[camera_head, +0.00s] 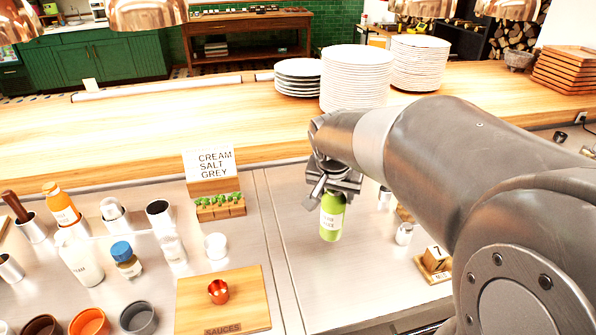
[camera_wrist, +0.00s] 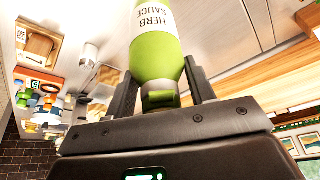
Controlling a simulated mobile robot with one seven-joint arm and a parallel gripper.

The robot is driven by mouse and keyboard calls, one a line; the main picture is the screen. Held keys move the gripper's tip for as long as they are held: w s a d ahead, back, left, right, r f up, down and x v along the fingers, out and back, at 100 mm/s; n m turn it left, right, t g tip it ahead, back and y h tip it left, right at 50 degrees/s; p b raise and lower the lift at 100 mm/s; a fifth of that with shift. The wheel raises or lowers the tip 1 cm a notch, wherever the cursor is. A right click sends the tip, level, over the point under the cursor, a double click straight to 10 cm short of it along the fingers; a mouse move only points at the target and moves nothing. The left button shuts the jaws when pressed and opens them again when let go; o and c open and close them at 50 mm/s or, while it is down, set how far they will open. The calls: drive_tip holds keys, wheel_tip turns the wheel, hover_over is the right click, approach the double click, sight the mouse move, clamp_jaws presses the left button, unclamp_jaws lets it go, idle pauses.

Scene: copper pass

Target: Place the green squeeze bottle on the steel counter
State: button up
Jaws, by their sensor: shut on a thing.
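The green squeeze bottle (camera_head: 332,217) with a white label is in my gripper (camera_head: 332,186), over the right section of the steel counter (camera_head: 300,240) in the head view. In the wrist view the bottle (camera_wrist: 155,58) reads "HERB SAUCE" and sits between the two fingers of my gripper (camera_wrist: 162,92). My gripper is shut on it near its narrow end. The head view shows the bottle with its base down. I cannot tell whether its base touches the steel.
A wooden block with a "7" (camera_head: 436,259) and a small metal shaker (camera_head: 404,233) stand to the right. White plate stacks (camera_head: 357,80) stand on the wooden ledge behind.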

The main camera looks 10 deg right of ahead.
wheel_tip(320, 180, down, 6)
drive_tip(key=w+a, duration=0.1)
drive_tip(key=a, duration=0.1)
drive_tip(key=shift+w+a+r, duration=0.15)
drive_tip(key=shift+w, duration=0.2)
drive_tip(key=o, duration=1.5)
